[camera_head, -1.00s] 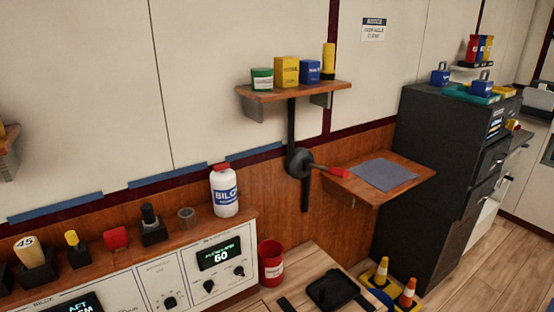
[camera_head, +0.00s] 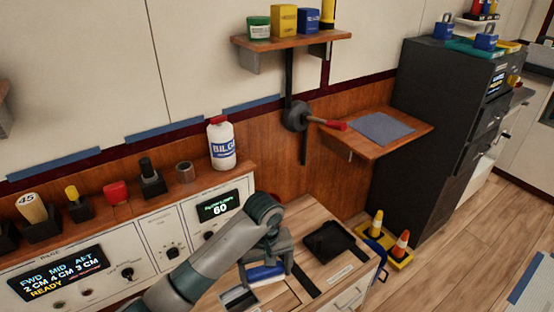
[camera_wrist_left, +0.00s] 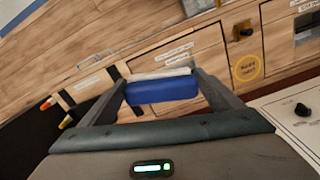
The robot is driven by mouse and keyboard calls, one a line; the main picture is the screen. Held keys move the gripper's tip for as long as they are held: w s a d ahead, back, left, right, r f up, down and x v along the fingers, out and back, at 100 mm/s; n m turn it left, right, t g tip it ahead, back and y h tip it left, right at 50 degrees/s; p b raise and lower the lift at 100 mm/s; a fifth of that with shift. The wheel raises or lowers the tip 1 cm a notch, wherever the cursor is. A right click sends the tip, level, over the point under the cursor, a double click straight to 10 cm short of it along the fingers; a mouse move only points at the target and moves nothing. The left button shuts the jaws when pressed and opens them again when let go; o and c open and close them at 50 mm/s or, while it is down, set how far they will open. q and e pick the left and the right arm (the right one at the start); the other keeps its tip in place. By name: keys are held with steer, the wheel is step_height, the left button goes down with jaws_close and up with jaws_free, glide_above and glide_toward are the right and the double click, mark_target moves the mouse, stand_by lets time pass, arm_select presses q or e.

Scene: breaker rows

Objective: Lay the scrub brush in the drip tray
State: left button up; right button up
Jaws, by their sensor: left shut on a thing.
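The scrub brush (camera_head: 265,274) is blue with a pale strip along one side. My left gripper (camera_head: 268,262) is shut on it and holds it over the wooden counter, to the left of the drip tray. In the left wrist view the brush (camera_wrist_left: 162,90) lies crosswise between the two fingers of the gripper (camera_wrist_left: 163,84). The drip tray (camera_head: 328,246) is black, shallow and square, looks empty and sits on the counter. My right gripper is not in view.
A dark strip (camera_head: 303,280) lies on the counter between brush and tray. The console (camera_head: 135,240) is at the left, with a white bilge bottle (camera_head: 222,145) on its ledge. Small cones (camera_head: 400,246) stand right of the counter. A red-handled lever (camera_head: 328,124) is on the wall behind.

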mark_target(261, 268)
arm_select(q)
steer(key=shift+m, duration=0.8)
steer(key=r, duration=0.2)
steer(key=a+r, duration=0.1)
steer(key=r, duration=0.3)
steer(key=shift+w+a, duration=0.25)
steer(key=shift+w, duration=0.15)
steer(key=shift+m, duration=0.6)
steer(key=a+r, duration=0.1)
steer(key=s+a+r, duration=0.1)
steer(key=r, duration=0.1)
steer(key=shift+s+a+r, duration=0.15)
steer(key=shift+a+r, duration=0.15)
steer(key=s+a+r+m, duration=0.1)
steer(key=s+a+r, duration=0.6)
steer(key=s+a, duration=0.3)
steer(key=a, duration=0.3)
steer(key=shift+s+a+r, duration=0.2)
steer(key=shift+s+r, duration=0.15)
steer(key=s+f, duration=0.4)
steer(key=f, duration=1.1)
